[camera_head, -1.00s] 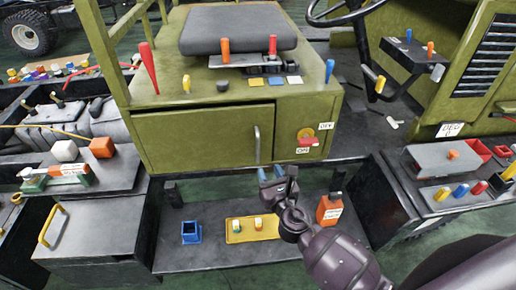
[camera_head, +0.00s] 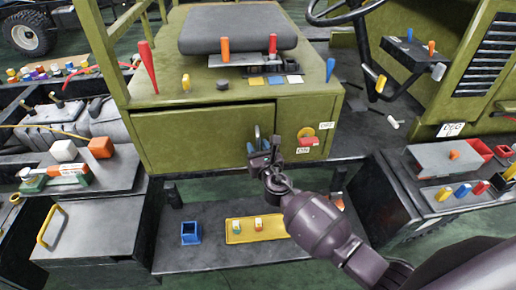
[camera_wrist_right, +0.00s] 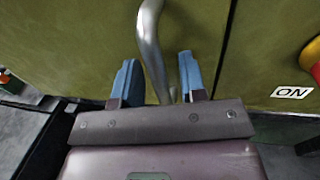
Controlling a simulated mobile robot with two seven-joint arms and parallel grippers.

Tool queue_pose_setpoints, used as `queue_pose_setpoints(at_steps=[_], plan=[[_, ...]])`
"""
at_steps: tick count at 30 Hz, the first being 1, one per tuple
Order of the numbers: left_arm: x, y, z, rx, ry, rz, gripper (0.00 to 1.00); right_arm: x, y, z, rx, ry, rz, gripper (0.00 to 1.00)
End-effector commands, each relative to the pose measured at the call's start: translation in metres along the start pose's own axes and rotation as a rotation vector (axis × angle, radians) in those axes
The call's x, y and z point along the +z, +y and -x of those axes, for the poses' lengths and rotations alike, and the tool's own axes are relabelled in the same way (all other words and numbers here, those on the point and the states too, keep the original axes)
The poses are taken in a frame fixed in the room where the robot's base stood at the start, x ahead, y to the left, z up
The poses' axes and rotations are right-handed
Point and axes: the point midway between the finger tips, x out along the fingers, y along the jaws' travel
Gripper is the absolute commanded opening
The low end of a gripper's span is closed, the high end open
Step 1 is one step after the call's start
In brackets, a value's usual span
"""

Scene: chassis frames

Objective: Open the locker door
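The locker door (camera_head: 200,138) is the flat green front panel below the seat, and it looks shut. Its metal handle (camera_wrist_right: 150,35) is an upright bar near the door's right edge. My right gripper (camera_head: 264,146) is at this handle and partly hides it in the head view. In the right wrist view, my right gripper's blue fingertips (camera_wrist_right: 156,66) are apart, one on each side of the bar. Contact with the bar cannot be told. My left gripper is not in view.
A red and yellow switch (camera_head: 308,137) with ON and OFF labels sits right of the handle. Below is a dark shelf (camera_head: 205,258) with a blue holder (camera_head: 191,232) and a yellow tray (camera_head: 236,238). A black cabinet (camera_head: 385,205) stands at the right.

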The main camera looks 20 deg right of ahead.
Motion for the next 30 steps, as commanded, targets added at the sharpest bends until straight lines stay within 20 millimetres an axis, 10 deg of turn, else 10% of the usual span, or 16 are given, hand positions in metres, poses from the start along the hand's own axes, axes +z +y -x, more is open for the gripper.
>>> queue_pose_setpoints(at_steps=[5, 13, 30], plan=[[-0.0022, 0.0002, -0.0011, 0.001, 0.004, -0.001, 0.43, 0.0000, 0.0000, 0.0001, 0.000, 0.000, 0.000, 0.38], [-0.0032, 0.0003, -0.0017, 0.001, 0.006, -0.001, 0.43, -0.0001, 0.0000, 0.0003, 0.000, 0.000, 0.000, 0.00], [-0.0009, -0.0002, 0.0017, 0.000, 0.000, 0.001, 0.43, -0.0004, 0.0003, 0.0074, -0.014, 0.001, -0.001, 0.00]])
